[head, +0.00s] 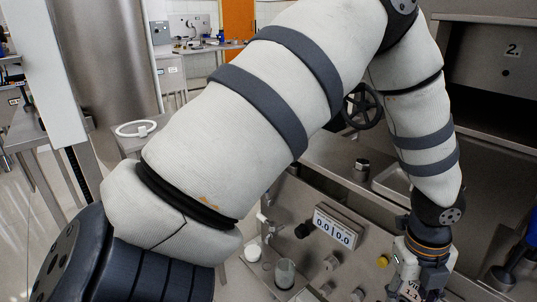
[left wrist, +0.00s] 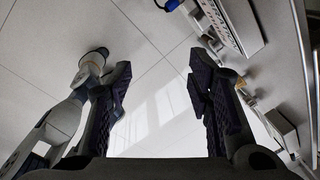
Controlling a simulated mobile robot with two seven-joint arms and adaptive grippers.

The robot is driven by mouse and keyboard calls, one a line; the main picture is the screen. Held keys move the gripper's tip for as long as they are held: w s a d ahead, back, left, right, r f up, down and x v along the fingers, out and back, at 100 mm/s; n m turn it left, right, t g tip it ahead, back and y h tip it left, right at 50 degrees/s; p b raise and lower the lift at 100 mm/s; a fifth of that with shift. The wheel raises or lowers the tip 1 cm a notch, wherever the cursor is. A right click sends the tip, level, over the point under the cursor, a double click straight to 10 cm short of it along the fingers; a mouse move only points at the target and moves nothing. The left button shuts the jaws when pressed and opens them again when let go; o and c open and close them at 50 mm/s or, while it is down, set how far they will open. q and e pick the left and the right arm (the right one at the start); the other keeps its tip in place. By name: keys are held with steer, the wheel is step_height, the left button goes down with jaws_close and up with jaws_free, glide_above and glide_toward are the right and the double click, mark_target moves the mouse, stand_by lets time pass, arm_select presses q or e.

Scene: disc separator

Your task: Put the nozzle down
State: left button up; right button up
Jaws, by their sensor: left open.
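My left arm crosses the head view from the lower left, bends at the top and comes down at the right, where its wrist end is cut off by the lower edge. In the left wrist view my left gripper (left wrist: 160,82) has its two dark fingers wide apart. Nothing is between them but the pale tiled floor far below. I cannot make out the nozzle for certain in either view. The arm hides much of the middle of the head view.
A metal panel carries a numeric display (head: 333,229), several knobs and a clear beaker (head: 285,273). A black handwheel (head: 362,106) is behind my arm. A white ring (head: 135,128) lies on a side table at left. In the wrist view, a metal box (left wrist: 284,131) is at right.

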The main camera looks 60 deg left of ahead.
arm_select(q)
steer(key=s+d+f+n+g+h, duration=0.1)
steer(key=s+d+f+n+g, duration=0.1)
steer(key=s+f+n, duration=1.4)
steer(key=s+a+n+y, duration=0.1)
steer(key=s+a+n, duration=0.1)
steer(key=s+n, duration=0.2)
steer(key=s+a+n, duration=0.3)
steer(key=s+n, duration=0.1)
steer(key=s, duration=0.6)
steer(key=shift+g+y, duration=0.3)
steer(key=shift+y, duration=0.1)
steer(key=shift+s+f, duration=0.15)
